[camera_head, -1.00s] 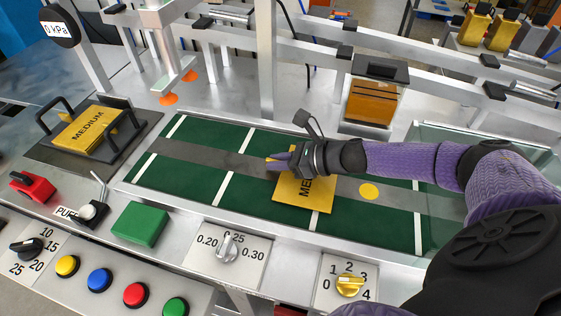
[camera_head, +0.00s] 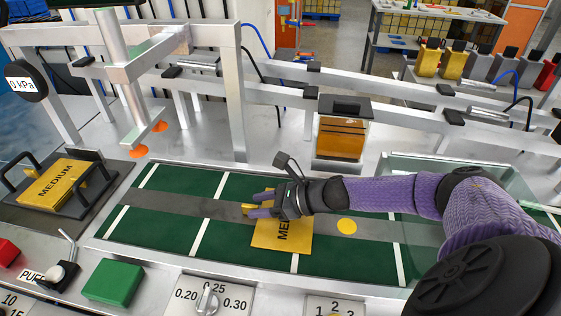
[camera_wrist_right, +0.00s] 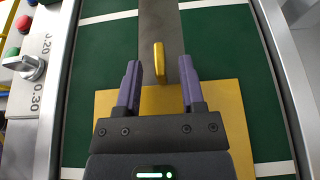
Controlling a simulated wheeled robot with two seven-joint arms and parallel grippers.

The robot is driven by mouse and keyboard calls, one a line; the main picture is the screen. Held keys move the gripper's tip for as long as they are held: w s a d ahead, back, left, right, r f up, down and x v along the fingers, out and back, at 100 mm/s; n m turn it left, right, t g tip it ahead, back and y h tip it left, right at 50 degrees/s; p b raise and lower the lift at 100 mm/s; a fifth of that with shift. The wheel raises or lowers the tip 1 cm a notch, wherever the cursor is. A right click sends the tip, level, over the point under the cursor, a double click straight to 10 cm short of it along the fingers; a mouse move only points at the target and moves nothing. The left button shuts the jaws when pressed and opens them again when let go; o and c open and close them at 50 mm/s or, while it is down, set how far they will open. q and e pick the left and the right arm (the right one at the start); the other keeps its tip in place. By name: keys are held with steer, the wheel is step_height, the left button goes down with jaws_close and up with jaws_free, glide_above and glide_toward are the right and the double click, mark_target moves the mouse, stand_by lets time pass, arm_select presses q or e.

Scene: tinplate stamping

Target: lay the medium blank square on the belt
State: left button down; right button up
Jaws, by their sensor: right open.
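The medium blank (camera_head: 267,236) is a flat yellow sheet lettered "ME", the rest hidden under my right gripper. It lies on the green belt (camera_head: 140,232), its edges roughly in line with the white cross lines. In the right wrist view the blank (camera_wrist_right: 110,108) shows below the fingers. A small yellow upright tab (camera_wrist_right: 159,63) stands between the fingers, beyond the blank's edge; its join is unclear. My right gripper (camera_head: 257,204) is open; in the wrist view its purple fingers (camera_wrist_right: 159,88) stand clear on both sides of the tab. My left gripper is out of view.
A holder (camera_head: 88,205) with more yellow MEDIUM sheets stands left of the belt. A suction-cup frame (camera_head: 140,150) hangs behind it. A yellow dot (camera_head: 347,226) marks the belt's grey strip. A clear cover (camera_head: 440,165) stands at the right. Controls and a green block (camera_head: 113,282) line the front.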

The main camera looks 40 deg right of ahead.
step_height(320, 180, up, 4)
steer(key=p, duration=0.3)
glide_above(306, 220)
steer(key=shift+w+a, duration=0.3)
steer(key=shift+w, duration=0.05)
steer(key=shift+s+d, duration=0.25)
